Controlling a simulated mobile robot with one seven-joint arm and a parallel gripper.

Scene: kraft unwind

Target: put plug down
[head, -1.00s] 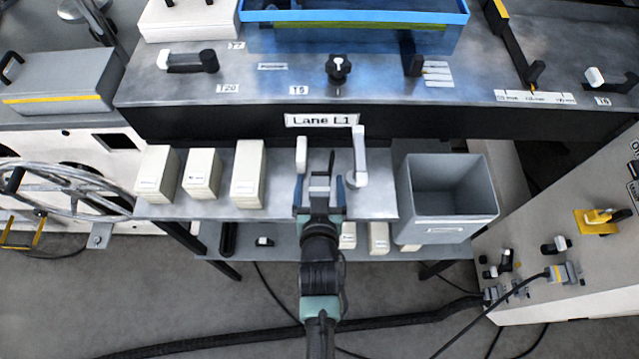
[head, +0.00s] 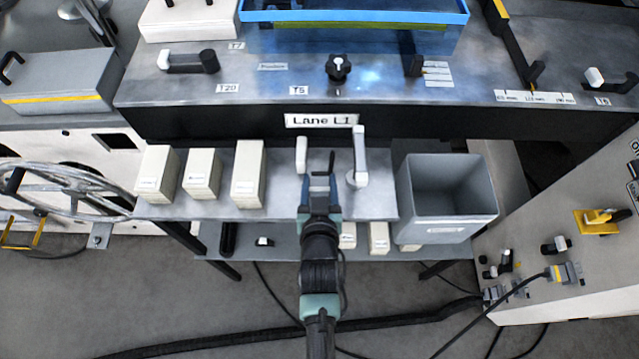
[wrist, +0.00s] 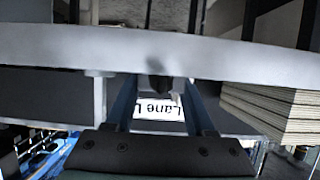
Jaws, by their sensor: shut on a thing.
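My gripper (head: 320,183) is over the front of the grey shelf (head: 380,205), below the "Lane L1" label. Its blue fingers are shut on a small dark thing (head: 331,162), which I take to be the plug and which stands up beyond the fingertips. In the wrist view a dark piece (wrist: 158,88) shows between the two fingers, partly hidden by a pale grey bar across the picture. I cannot tell whether the plug touches the shelf.
Two pale upright posts (head: 301,157) (head: 358,158) stand close on either side of my gripper. Cream boxes (head: 247,172) stand to the left on the shelf, and a grey open bin (head: 447,205) stands to the right. A lower shelf (head: 280,240) holds several small items.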

